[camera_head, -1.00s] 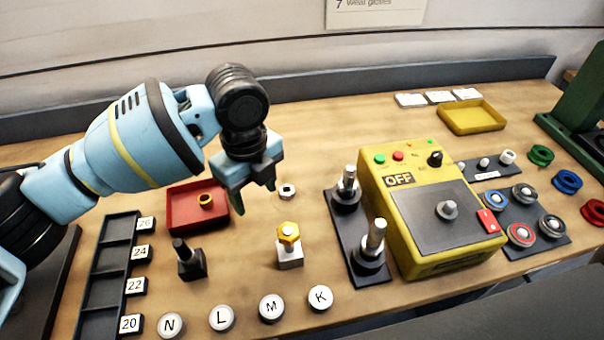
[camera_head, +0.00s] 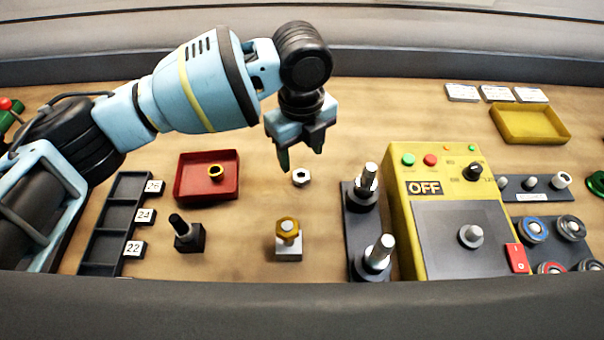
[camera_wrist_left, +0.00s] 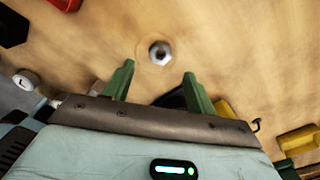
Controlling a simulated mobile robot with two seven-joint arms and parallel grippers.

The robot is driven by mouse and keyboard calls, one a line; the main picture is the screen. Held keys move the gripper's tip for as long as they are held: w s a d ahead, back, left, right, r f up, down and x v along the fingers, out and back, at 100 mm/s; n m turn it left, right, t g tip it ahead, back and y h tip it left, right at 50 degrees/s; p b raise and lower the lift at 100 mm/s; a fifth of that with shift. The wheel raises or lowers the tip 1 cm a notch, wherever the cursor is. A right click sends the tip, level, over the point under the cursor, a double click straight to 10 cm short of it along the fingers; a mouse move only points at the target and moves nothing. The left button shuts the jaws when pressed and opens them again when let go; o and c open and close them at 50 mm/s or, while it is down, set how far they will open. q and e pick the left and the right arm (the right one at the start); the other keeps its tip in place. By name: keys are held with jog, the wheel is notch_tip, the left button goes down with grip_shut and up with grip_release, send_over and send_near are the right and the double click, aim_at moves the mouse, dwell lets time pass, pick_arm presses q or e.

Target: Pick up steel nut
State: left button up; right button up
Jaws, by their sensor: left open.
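A small steel nut (camera_head: 301,177) lies flat on the wooden table, right of the red tray. It also shows in the left wrist view (camera_wrist_left: 160,52), ahead of the fingertips and between their lines. My left gripper (camera_head: 301,160) points down with its green fingers apart, above and slightly behind the nut. In the left wrist view the open fingers (camera_wrist_left: 157,75) have nothing between them. My right gripper is in neither view.
The red tray (camera_head: 184,194) holds a brass-coloured nut (camera_head: 216,171). Black bases with upright bolts (camera_head: 378,254) and the yellow OFF box (camera_head: 400,220) stand to the right. Table around the steel nut is clear.

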aim_at(300, 178)
pick_arm(q)
jog(key=shift+w+a+f, duration=0.1)
jog(key=shift+w+f, duration=0.05)
jog(key=shift+f, duration=1.4)
jog(key=shift+w+a+f, duration=0.1)
jog(key=shift+w+f, duration=0.05)
jog(key=shift+f, duration=1.4)
jog(key=c, duration=1.1)
jog(key=shift+o, duration=0.2)
jog(key=shift+r, duration=0.55)
notch_tip(300, 178, up, 9)
